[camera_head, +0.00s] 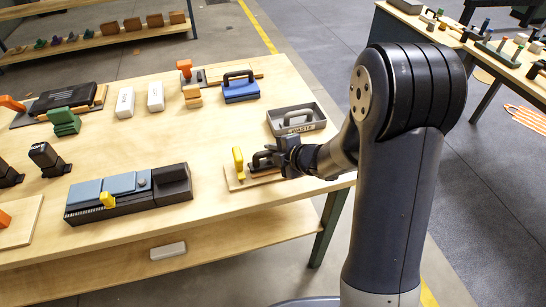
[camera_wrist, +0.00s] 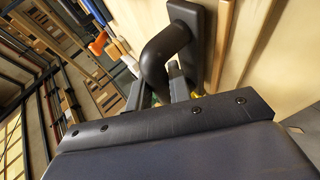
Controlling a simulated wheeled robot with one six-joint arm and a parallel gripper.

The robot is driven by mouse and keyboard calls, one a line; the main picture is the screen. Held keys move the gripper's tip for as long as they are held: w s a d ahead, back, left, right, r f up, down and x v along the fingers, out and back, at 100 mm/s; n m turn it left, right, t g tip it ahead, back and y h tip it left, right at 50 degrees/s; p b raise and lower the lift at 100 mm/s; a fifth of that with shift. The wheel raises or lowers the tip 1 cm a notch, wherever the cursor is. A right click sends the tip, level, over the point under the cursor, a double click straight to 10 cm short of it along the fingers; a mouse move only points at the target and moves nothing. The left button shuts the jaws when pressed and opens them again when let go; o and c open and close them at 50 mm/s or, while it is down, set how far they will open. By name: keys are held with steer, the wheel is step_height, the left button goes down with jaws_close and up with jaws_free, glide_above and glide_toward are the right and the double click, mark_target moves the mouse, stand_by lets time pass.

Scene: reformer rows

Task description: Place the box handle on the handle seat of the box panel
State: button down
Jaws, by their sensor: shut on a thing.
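My gripper (camera_head: 284,156) is at the right end of a small wooden board on the table's front right. It is shut on a dark handle (camera_head: 262,158). In the wrist view the curved black handle (camera_wrist: 166,48) passes between the two grey fingers (camera_wrist: 157,88). Its black base plate (camera_wrist: 205,38) lies along a pale wooden surface; I cannot tell whether it touches. The wooden board (camera_head: 232,184), which looks like the box panel, carries an upright yellow part (camera_head: 238,163) at its left. The handle seat is not clearly visible.
A grey tray marked WASTE (camera_head: 285,131) lies just behind the gripper. A blue block with a black handle (camera_head: 240,90) stands further back. A dark unit with blue lids (camera_head: 130,200) lies to the left. Bare table (camera_head: 205,140) shows between them.

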steer(key=shift+f, duration=0.5)
steer(key=shift+f, duration=0.1)
steer(key=c, duration=1.3)
jaws_free()
steer(key=shift+f, duration=0.1)
steer(key=shift+s, duration=0.1)
steer(key=shift+s+d+r, duration=0.1)
steer(key=shift+d+r, duration=0.1)
steer(key=shift+r, duration=0.1)
steer(key=p+v, duration=0.1)
steer(key=v, duration=1)
steer(key=shift+s, duration=0.2)
steer(key=shift+r, duration=0.1)
